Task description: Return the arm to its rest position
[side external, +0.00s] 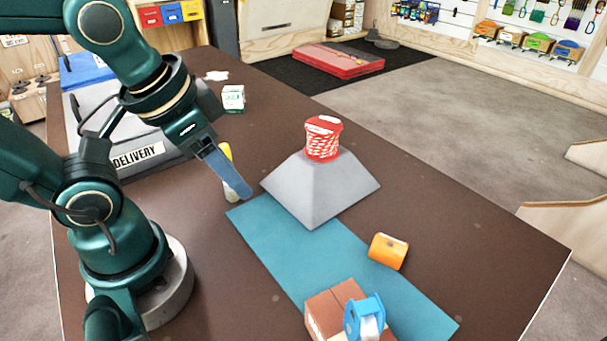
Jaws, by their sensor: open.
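My gripper (236,190) is at the end of my dark green arm, left of the grey pyramid-shaped block (318,192). Its blue-grey finger points down and to the right above the brown table (490,242). It is open, and I see nothing held in it. A yellow-and-white object (227,152) stands or lies just behind the finger and is partly hidden by it. A red-and-white spool of cord (323,140) sits upright on top of the grey block, apart from my gripper.
A teal mat (290,245) runs across the table. An orange cylinder (388,251) lies by its right edge. A cardboard box (325,312) and blue spool (364,318) are at the front. A grey delivery container (138,157) and green-white box (233,98) are behind. The right table side is clear.

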